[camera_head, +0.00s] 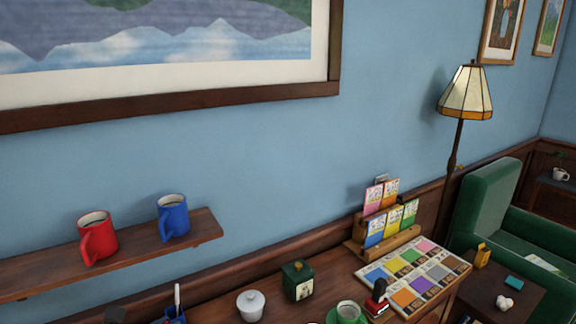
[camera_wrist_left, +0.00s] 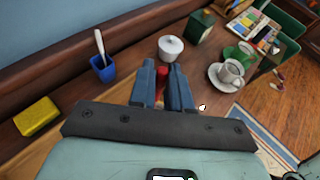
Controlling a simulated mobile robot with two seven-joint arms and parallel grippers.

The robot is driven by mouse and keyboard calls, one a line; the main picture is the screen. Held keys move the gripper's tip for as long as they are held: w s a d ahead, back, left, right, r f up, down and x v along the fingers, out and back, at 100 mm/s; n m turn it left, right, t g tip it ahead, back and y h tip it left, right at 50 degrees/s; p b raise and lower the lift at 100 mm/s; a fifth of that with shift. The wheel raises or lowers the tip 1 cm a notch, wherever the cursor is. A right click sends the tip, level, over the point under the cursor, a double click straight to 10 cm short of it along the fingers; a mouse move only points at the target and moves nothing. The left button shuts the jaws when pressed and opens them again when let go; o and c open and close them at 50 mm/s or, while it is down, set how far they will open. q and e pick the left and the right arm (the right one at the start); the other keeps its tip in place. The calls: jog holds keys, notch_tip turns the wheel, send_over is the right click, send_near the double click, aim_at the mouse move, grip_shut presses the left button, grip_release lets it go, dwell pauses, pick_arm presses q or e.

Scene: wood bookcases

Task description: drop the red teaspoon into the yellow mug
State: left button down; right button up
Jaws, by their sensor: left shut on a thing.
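My left gripper (camera_wrist_left: 162,85) shows in the left wrist view, its two blue-grey fingers shut on a small red thing (camera_wrist_left: 162,78). This fits the red teaspoon, but most of it is hidden between the fingers. The gripper is above the wooden counter, in front of the white lidded pot (camera_wrist_left: 171,47). I see no yellow mug in either view. A red mug (camera_head: 97,240) and a blue mug (camera_head: 173,218) stand upright on the wall shelf in the head view. My right gripper is in neither view.
A blue cup (camera_wrist_left: 103,70) with a white-handled utensil stands left of the pot, and a yellow block (camera_wrist_left: 37,116) lies further left. A green tin (camera_head: 297,281), a green cup (camera_head: 348,313) and a card rack (camera_head: 385,240) are to the right. A white cup (camera_wrist_left: 231,70) sits on a saucer.

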pick_arm(q)
jog(key=shift+w, duration=0.1)
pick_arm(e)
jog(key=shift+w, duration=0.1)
pick_arm(q)
jog(key=c, duration=1)
grip_release()
jog(key=shift+r, duration=0.1)
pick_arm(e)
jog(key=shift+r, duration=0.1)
pick_arm(q)
jog(key=p+v, duration=0.3)
jog(key=v, duration=1)
jog(key=shift+s, duration=0.2)
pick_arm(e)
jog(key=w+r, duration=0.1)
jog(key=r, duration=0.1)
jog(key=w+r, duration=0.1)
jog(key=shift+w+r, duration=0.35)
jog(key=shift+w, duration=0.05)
pick_arm(q)
jog(key=shift+r, duration=0.1)
